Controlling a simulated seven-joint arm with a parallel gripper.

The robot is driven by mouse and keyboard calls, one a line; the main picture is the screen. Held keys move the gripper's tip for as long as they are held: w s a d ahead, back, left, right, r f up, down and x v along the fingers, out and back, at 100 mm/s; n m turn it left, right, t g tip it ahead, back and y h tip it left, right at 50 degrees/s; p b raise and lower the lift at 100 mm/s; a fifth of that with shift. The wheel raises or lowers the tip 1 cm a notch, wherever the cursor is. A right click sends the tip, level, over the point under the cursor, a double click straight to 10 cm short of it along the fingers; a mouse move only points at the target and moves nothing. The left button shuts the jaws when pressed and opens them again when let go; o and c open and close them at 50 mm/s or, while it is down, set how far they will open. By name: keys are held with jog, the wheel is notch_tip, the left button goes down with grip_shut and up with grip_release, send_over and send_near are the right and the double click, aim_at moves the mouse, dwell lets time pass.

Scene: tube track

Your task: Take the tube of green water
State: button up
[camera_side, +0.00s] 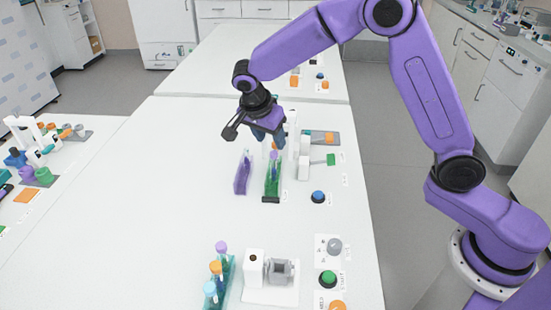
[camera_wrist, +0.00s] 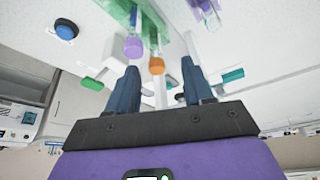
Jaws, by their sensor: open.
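My gripper (camera_side: 268,138) is open and empty, pointing down over the far end of a green rack (camera_side: 272,190). In the side view a purple-capped tube (camera_side: 273,156) stands in this rack, just below my fingers. In the wrist view a purple-capped tube (camera_wrist: 133,46) is left of centre and an orange-capped tube (camera_wrist: 156,66) lies between my fingertips (camera_wrist: 160,75), with the green rack (camera_wrist: 150,22) behind. No contact shows. The water colours in these tubes are hard to tell. My fingers partly hide the rack's far end in the side view.
A purple rack (camera_side: 242,175) stands left of the green rack. A blue button (camera_side: 318,197) and white fixtures (camera_side: 305,160) are to the right. A teal rack (camera_side: 225,275) with several capped tubes is at the front. The table's left middle is clear.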

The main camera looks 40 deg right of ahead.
jog(key=shift+s+x, duration=0.15)
jog(key=shift+x, duration=1.15)
jog(key=shift+s+x, duration=0.15)
jog(key=shift+x, duration=1.15)
jog(key=shift+d, duration=0.1)
jog(key=c, duration=0.9)
